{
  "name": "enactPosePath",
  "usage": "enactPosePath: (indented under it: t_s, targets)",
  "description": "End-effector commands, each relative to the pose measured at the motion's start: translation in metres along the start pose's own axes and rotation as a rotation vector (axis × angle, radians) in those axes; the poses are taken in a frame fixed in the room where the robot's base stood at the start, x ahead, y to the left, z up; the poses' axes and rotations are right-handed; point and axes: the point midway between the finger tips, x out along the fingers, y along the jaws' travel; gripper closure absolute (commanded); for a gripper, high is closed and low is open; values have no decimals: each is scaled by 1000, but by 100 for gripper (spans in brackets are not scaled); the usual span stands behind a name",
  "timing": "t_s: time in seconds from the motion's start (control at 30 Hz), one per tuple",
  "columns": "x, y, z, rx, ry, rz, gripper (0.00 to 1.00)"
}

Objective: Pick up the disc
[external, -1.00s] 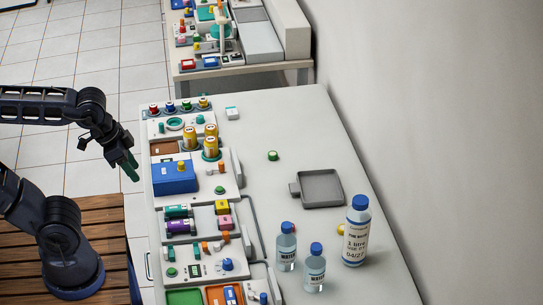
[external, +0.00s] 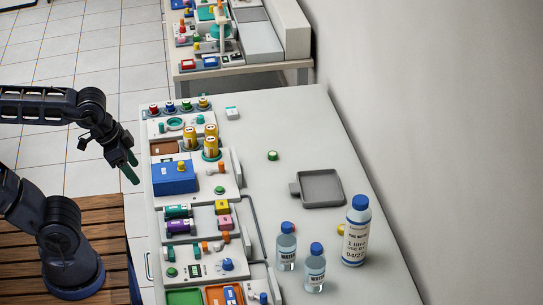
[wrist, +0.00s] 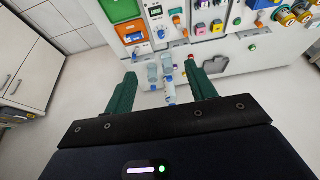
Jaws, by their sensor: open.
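A small green disc (external: 272,156) lies alone on the white table (external: 262,112), up and left of the grey tray. A yellow round thing (external: 341,229) shows partly behind the large bottle; I cannot tell whether it is a disc too. My gripper (external: 131,167) hangs off the table's left edge, well apart from the green disc, with its green fingers pointing down. In the wrist view the two fingers are spread with nothing held between them. A small green round thing (wrist: 252,47) at the upper right of that view looks like the same disc.
A grey square tray (external: 321,189) with a handle lies right of centre. Two small water bottles (external: 286,247) and a large bottle (external: 356,232) stand at the front right. Panels with a blue box (external: 174,178), yellow cans (external: 211,147) and knobs line the left edge. A wall bounds the right.

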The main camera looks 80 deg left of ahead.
Motion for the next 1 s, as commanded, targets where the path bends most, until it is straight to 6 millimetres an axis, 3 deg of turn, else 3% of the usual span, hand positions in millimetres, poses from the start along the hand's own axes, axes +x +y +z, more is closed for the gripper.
enactPosePath:
  t_s: [0.23, 0.37, 0.67, 1.0]
  targets:
    - [0, 0, -1, 3, -1, 0, 44]
    - [2, -1, -12, 37, -15, 1, 44]
    - [23, -5, -71, 253, -90, 25, 44]
    - [67, -20, -141, 514, -162, 95, 44]
